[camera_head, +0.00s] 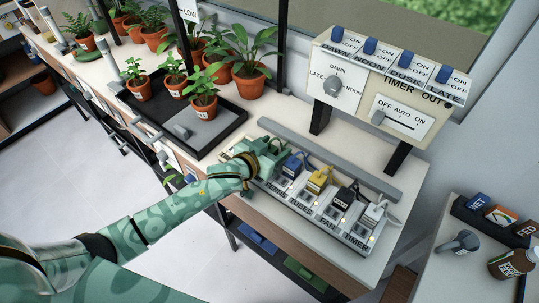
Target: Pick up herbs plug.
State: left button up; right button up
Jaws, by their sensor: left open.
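A pale power strip (318,218) lies on the bench with a row of plugs. Its readable labels are FERNS, TUBES, FAN and TIMER. A blue plug (292,165), a yellow plug (318,181), a black plug (345,197) and a white plug (373,213) stand in it. My left gripper (264,158) is open over the strip's left end, beside the blue plug. The hand covers that end, so I cannot make out the herbs plug or its label, nor whether the fingers touch it. My right gripper is not in view.
A grey rail (345,165) runs behind the strip. A timer panel (385,85) with switches stands behind it on black posts. A black tray (185,115) with potted plants is to the left. A side table at right holds a brown bottle (512,263).

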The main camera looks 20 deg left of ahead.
pick_arm(q)
jog(key=c, duration=1.1)
jog(key=shift+o, duration=0.2)
jog(key=shift+r, duration=0.1)
